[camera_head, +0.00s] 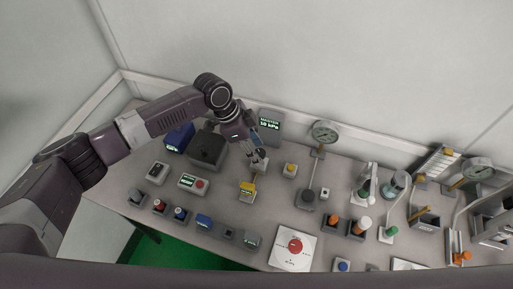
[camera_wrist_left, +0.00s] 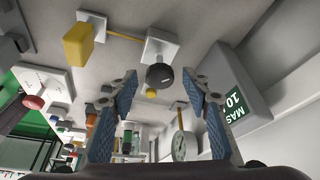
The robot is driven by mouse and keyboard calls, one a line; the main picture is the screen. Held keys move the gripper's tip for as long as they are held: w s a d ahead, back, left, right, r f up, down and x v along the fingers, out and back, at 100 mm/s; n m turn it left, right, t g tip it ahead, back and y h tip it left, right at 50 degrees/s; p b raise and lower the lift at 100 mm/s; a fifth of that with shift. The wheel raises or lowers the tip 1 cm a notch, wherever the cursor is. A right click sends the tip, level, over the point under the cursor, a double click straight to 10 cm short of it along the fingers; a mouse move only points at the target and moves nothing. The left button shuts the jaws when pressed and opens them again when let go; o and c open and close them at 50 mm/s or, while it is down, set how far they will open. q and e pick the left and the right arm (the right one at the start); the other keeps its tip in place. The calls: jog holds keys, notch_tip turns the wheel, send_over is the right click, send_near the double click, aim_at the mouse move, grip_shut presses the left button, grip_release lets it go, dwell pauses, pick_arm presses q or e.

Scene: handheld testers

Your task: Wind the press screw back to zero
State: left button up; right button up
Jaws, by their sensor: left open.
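A round black knob (camera_wrist_left: 160,76), which looks like the press screw's handle, sits on a white block (camera_wrist_left: 161,44) in the left wrist view. A yellow rod (camera_wrist_left: 124,36) joins that block to a yellow block (camera_wrist_left: 79,45). My left gripper (camera_wrist_left: 160,75) is open, with its blue-padded fingers on either side of the knob in that view. I cannot tell whether they touch it. In the head view my left gripper (camera_head: 257,157) is above the yellow block (camera_head: 248,187) and largely hides the knob. My right gripper is not in view.
A grey display (camera_head: 270,125) reading "MASTER 10 kPa" stands close behind the gripper. A round gauge (camera_head: 324,132) is to its right. A dark box (camera_head: 207,149) stands left. Small testers and a white dial plate (camera_head: 293,262) occupy the front of the bench.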

pick_arm(q)
jog(key=c, duration=1.1)
jog(key=shift+r+p, duration=0.1)
jog(key=shift+p, duration=0.25)
jog(key=shift+c, duration=0.3)
jog(key=n+p, duration=0.2)
jog(key=p, duration=0.1)
jog(key=shift+s+r+t, duration=0.15)
jog(key=shift+s+t, duration=0.05)
jog(key=shift+t, duration=0.2)
jog(key=shift+f+n+p, duration=0.2)
jog(key=shift+n+p, duration=0.15)
jog(key=shift+n, duration=0.25)
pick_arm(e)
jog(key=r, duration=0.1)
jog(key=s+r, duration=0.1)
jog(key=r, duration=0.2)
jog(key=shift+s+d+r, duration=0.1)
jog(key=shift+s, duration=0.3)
pick_arm(q)
jog(key=o, duration=1.2)
jog(key=shift+c, duration=0.2)
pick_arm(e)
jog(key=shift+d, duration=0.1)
